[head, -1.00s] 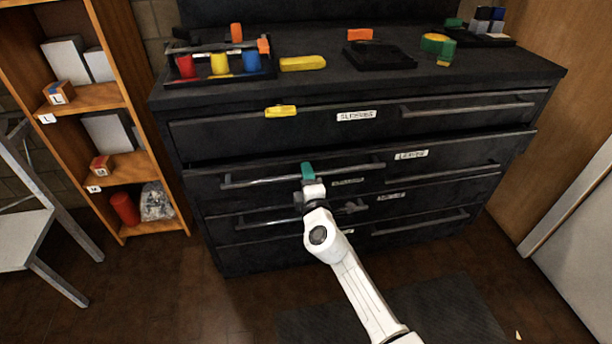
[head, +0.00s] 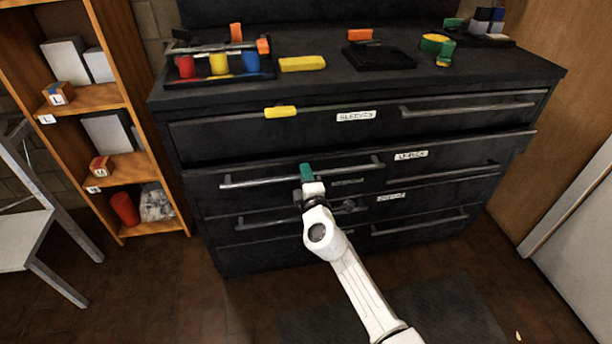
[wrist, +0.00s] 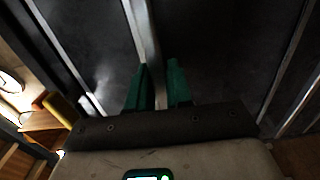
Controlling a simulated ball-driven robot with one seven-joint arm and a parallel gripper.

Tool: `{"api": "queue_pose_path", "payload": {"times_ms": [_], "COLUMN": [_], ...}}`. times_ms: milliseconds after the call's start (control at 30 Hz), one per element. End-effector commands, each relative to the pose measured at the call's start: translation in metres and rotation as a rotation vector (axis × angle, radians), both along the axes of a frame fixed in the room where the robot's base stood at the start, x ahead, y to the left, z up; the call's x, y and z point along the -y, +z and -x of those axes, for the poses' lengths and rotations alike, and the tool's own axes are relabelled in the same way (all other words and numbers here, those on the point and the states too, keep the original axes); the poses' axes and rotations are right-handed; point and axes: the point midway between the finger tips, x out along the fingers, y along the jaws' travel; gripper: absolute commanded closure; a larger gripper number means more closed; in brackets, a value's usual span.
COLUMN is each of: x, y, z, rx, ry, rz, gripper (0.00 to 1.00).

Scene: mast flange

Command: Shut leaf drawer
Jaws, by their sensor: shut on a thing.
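The leaf drawer (head: 435,172) is the second one down in the black cabinet, with a white label (head: 410,155) that seems to read LEAVES. Its front stands out from the cabinet, with a dark gap above it, so it is partly open. My gripper (head: 306,172), with green fingertips, is shut on the left metal handle bar (head: 255,181) of this drawer. In the wrist view the bar (wrist: 140,25) runs between the green fingers (wrist: 160,85). The drawer's inside is mostly hidden.
The drawer above, labelled SLEEVES (head: 356,116), has a yellow block (head: 280,112) at its front. Lower drawers have similar bar handles (head: 420,222). The cabinet top holds a tray (head: 220,76) and coloured blocks. A wooden shelf (head: 110,180) and chair (head: 30,235) stand left.

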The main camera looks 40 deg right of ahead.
Motion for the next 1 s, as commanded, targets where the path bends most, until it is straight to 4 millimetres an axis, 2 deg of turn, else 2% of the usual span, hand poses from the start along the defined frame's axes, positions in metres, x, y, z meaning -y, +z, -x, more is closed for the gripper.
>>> {"api": "queue_pose_path", "payload": {"times_ms": [267, 600, 933, 967, 1000], "x": [0.0, 0.022, 0.024, 0.024, 0.024], "y": [-0.001, -0.004, -0.001, -0.001, -0.001], "z": [-0.001, -0.033, -0.037, -0.037, -0.037], "rx": [-0.001, -0.002, -0.003, -0.003, -0.002], "ry": [0.0, 0.001, 0.002, 0.003, 0.003], "rz": [-0.001, -0.001, -0.001, -0.001, 0.0], "gripper": [1.0, 1.0, 1.0, 0.8, 0.76]}}
